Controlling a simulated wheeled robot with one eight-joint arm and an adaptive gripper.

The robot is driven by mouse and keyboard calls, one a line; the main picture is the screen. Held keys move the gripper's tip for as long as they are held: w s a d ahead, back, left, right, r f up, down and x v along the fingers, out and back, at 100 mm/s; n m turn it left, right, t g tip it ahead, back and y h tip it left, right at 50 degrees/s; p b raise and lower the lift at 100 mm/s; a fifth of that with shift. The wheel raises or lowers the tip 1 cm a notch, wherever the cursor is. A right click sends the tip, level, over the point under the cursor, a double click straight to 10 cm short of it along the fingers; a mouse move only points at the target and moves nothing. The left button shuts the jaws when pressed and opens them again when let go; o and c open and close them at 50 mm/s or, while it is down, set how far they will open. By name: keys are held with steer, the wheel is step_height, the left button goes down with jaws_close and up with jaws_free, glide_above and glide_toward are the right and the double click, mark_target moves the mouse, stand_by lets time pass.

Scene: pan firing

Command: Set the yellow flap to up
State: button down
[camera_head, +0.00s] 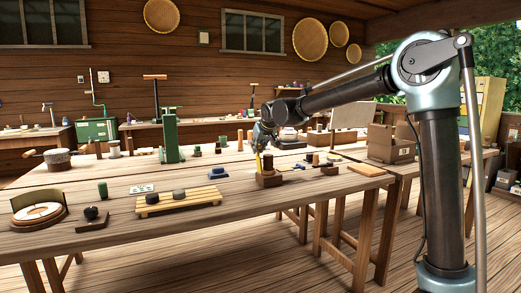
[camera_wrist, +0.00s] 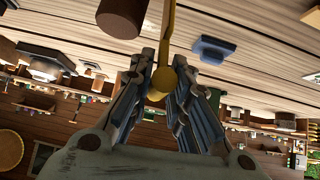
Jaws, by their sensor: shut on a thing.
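The yellow flap (camera_wrist: 168,45) is a thin yellow bar with a rounded end in the wrist view. It runs from the top edge down between the fingers of my gripper (camera_wrist: 164,80). My gripper is shut on it near the rounded end. In the head view my gripper (camera_head: 262,140) is above a dark brown wooden block (camera_head: 269,181) on the table, and a small yellow strip of the flap (camera_head: 259,163) shows upright beside the block. The fingers hide part of the flap, and its lower mount is unclear.
A brown cylinder (camera_wrist: 122,14) and a blue piece (camera_wrist: 213,48) are near the flap in the wrist view. On the table (camera_head: 150,222), a slatted wooden rack (camera_head: 178,203) stands left of the block. A green press (camera_head: 171,138) stands behind, and cardboard boxes (camera_head: 390,145) are at right.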

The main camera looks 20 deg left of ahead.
steer(key=shift+w+d, duration=0.1)
stand_by(0.3)
steer(key=c, duration=1.5)
jaws_free()
steer(key=shift+r, duration=0.1)
steer(key=v, duration=1.1)
steer(key=shift+s+d+r, duration=0.2)
steer(key=shift+r, duration=0.1)
